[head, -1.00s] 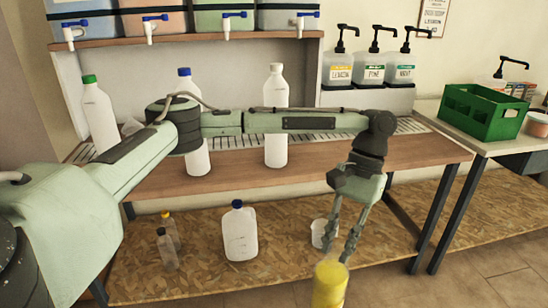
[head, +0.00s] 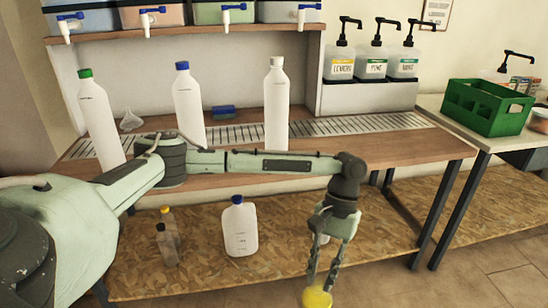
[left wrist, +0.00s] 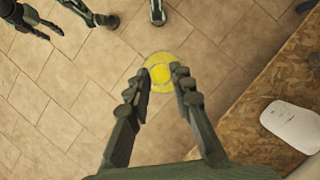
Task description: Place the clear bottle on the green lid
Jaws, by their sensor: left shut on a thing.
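My left gripper (head: 322,276) is shut on a yellow round-topped thing (head: 317,298), low in front of the lower shelf. In the left wrist view the yellow thing (left wrist: 160,72) shows from above between the fingertips (left wrist: 160,85), over the tiled floor. I cannot tell whether it is the clear bottle. Two small see-through bottles, one with a yellow cap (head: 170,225) and one with a dark cap (head: 165,246), stand on the lower shelf at left. I see no separate green lid; a green cap (head: 85,73) tops a tall white bottle (head: 98,120). My right gripper is not in view.
Tall white bottles with a blue cap (head: 188,105) and a white cap (head: 276,110) stand on the counter. A white jug (head: 239,230) stands on the lower shelf. A green crate (head: 485,108) is at right. Floor is free at lower right.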

